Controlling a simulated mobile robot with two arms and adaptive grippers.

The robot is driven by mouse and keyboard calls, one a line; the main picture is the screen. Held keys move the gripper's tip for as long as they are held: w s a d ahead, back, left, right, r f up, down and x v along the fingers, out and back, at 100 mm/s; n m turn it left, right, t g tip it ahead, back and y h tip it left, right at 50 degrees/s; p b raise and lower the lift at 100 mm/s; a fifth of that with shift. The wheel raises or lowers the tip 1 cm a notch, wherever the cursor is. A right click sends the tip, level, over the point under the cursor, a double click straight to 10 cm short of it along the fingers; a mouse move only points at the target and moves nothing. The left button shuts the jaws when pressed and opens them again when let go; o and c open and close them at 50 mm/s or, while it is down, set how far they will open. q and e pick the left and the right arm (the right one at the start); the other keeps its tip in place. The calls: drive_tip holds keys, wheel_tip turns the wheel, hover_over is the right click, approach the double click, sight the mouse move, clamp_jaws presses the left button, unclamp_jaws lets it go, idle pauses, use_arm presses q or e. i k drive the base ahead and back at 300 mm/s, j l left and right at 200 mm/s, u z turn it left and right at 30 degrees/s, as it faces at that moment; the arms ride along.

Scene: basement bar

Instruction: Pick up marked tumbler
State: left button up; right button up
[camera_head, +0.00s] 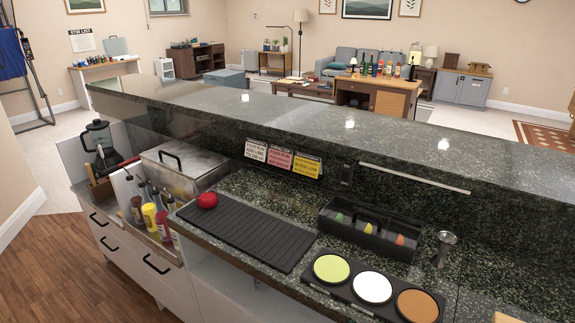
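I see no marked tumbler that I can make out in the head view. Neither of my grippers is in view. A black ribbed bar mat (247,236) lies on the dark green stone counter, with a round red object (207,200) at its far left corner. A small metal jigger-like cup (445,246) stands on the counter at the right.
A black caddy (345,231) holds fruit-like pieces. A black tray (345,297) has green, white and brown discs. Sauce bottles (150,216), a steel lidded bin (182,167) and a blender (100,140) stand left. A raised stone ledge (300,120) runs behind.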

sight(206, 194)
drive_tip(key=i+j+z, duration=0.1)
drive_tip(key=i+j, duration=0.15)
drive_tip(key=j, duration=0.55)
drive_tip(key=i+j+z, duration=0.1)
drive_tip(key=j, duration=0.7)
drive_tip(key=i+j+z, duration=0.1)
drive_tip(key=i+j, duration=0.15)
drive_tip(key=j, duration=0.6)
drive_tip(key=i+j+z, duration=0.1)
drive_tip(key=j, duration=0.75)
drive_tip(key=i+j+z, duration=0.1)
drive_tip(key=j, duration=0.75)
drive_tip(key=i+j+z, duration=0.1)
drive_tip(key=j, duration=0.75)
drive_tip(key=i+z, duration=0.1)
drive_tip(key=z, duration=1.3)
